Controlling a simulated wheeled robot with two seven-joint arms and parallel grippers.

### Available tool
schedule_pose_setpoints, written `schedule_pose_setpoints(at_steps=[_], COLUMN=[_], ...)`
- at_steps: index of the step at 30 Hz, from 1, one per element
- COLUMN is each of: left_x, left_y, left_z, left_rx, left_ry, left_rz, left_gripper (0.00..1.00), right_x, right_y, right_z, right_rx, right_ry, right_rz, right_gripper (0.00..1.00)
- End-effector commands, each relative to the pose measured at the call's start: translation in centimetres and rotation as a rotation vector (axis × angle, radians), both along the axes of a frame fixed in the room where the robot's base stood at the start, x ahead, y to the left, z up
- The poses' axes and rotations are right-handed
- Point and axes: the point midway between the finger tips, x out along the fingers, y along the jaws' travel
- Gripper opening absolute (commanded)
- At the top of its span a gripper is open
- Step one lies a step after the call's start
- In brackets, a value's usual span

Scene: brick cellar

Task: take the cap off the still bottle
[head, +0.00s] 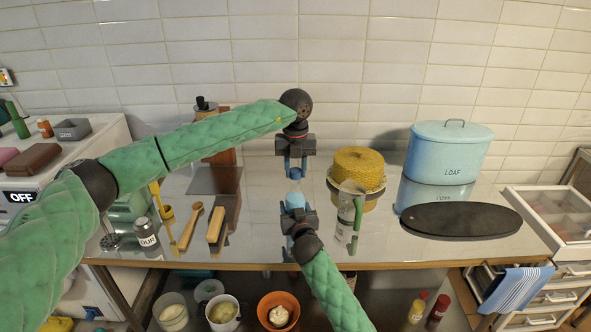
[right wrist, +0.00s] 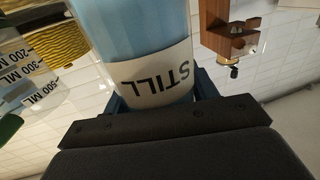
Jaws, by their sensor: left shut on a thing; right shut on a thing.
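The still bottle (head: 295,200) is light blue; in the right wrist view it fills the upper middle, with a white label reading STILL (right wrist: 155,80). My right gripper (head: 297,213) is shut around the bottle over the front middle of the counter. My left gripper (head: 296,172) comes down from above, just behind the bottle in the head view. It is shut on a small darker blue piece that looks like the cap (head: 296,174). Whether the cap touches the bottle's neck is hard to tell. The bottle's top is not in the right wrist view.
On the glossy counter (head: 265,240), a measuring jug (head: 347,212) and a yellow woven thing (head: 360,168) stand close right of the grippers. Further right are a blue LOAF bin (head: 448,150) and a black oval board (head: 460,221). A brush (head: 216,226), spoon (head: 190,228) and can (head: 147,236) are left.

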Motion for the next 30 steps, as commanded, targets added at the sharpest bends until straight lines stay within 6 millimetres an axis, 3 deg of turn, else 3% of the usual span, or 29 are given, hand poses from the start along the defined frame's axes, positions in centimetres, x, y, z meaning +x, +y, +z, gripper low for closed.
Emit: schedule_pose_setpoints(at_steps=[11, 19, 20, 21, 23, 30], left_x=[0.0, 0.0, 0.0, 0.0, 0.0, 0.0], left_y=[0.0, 0.0, 0.0, 0.0, 0.0, 0.0], left_z=[3.6, 3.9, 3.9, 3.9, 3.9, 3.9], left_rx=[0.0, 0.0, 0.0, 0.0, 0.0, 0.0], left_ry=[-0.002, 0.0, 0.0, 0.0, 0.0, 0.0], left_rz=[0.0, 0.0, 0.0, 0.0, 0.0, 0.0], left_gripper=[0.03, 0.03, 0.03, 0.03, 0.03, 0.03], right_x=[0.0, 0.0, 0.0, 0.0, 0.0, 0.0], right_y=[0.0, 0.0, 0.0, 0.0, 0.0, 0.0], right_z=[-0.1, -0.1, -0.1, 0.0, 0.0, 0.0], right_rx=[-0.001, 0.0, 0.0, 0.0, 0.0, 0.0], right_ry=[0.001, 0.001, 0.001, 0.001, 0.001, 0.0], right_rz=[-0.001, -0.001, -0.001, -0.001, -0.001, 0.0], right_gripper=[0.0, 0.0, 0.64, 0.71, 0.83, 0.83])
